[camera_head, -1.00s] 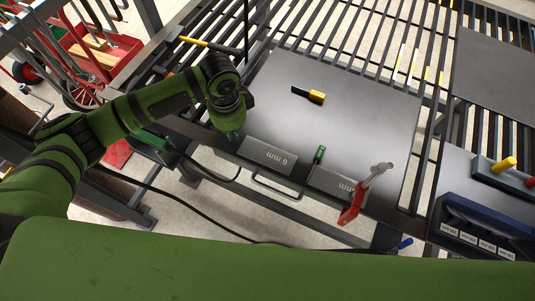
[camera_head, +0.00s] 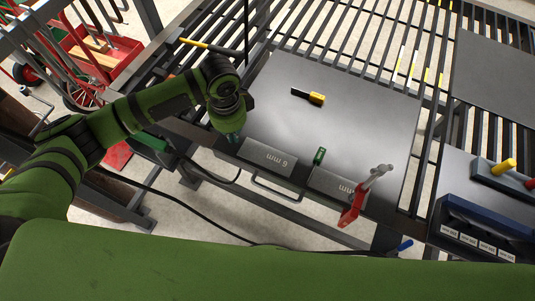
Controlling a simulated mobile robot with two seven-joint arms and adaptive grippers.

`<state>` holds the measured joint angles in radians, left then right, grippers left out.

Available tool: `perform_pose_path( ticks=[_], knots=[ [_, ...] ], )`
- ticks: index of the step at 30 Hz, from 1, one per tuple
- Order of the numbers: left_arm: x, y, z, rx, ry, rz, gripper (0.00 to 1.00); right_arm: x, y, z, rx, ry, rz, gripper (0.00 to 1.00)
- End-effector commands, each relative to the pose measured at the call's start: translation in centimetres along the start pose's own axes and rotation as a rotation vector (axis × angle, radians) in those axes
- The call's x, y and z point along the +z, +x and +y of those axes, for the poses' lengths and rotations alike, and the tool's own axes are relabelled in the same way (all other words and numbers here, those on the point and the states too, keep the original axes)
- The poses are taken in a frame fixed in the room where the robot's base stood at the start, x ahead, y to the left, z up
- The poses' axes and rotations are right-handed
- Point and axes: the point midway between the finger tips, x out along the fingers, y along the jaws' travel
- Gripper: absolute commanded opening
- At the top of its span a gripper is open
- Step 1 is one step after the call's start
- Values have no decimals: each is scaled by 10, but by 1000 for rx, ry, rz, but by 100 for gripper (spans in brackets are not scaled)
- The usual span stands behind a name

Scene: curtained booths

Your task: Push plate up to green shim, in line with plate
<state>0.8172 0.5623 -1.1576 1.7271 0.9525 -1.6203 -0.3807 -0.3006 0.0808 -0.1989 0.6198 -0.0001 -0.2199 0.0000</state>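A grey plate marked "6 mm" (camera_head: 267,157) lies on the near edge of the large dark steel sheet (camera_head: 360,115). A second grey plate marked "mm" (camera_head: 328,183) lies to its right, its right end partly hidden by a red clamp (camera_head: 351,208). The small green shim (camera_head: 319,156) stands between the two plates, by the left end of the right plate. A gap shows between the shim and the 6 mm plate. My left gripper (camera_head: 233,138) points down just left of the 6 mm plate; its fingers are too hidden to read, and contact is unclear. My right gripper is out of view.
A black and yellow marker-like tool (camera_head: 309,95) lies on the sheet. A blue block with labelled slots (camera_head: 482,228) and a holder with yellow and red pegs (camera_head: 502,174) stand at right. The sheet's middle is clear. A red cart (camera_head: 105,52) stands at upper left.

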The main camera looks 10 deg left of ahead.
Motion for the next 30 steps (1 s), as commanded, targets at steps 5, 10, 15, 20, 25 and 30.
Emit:
perform_pose_path(
  ticks=[5, 10, 15, 20, 25, 30],
  knots=[
    [0, 0, 0, 0, 0, 0, 0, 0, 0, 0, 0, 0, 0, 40],
    [0, 2, 0, 0, 0, 0, 0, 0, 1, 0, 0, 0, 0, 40],
    [0, 6, 0, 0, 0, 0, 0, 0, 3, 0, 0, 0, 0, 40],
    [0, 9, 0, 1, 0, 0, 0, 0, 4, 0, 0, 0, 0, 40],
    [0, 12, 0, 1, 0, 0, 0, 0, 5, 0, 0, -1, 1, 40],
    [0, 16, 0, 1, 0, 0, 0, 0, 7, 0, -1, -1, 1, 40]
  ],
)
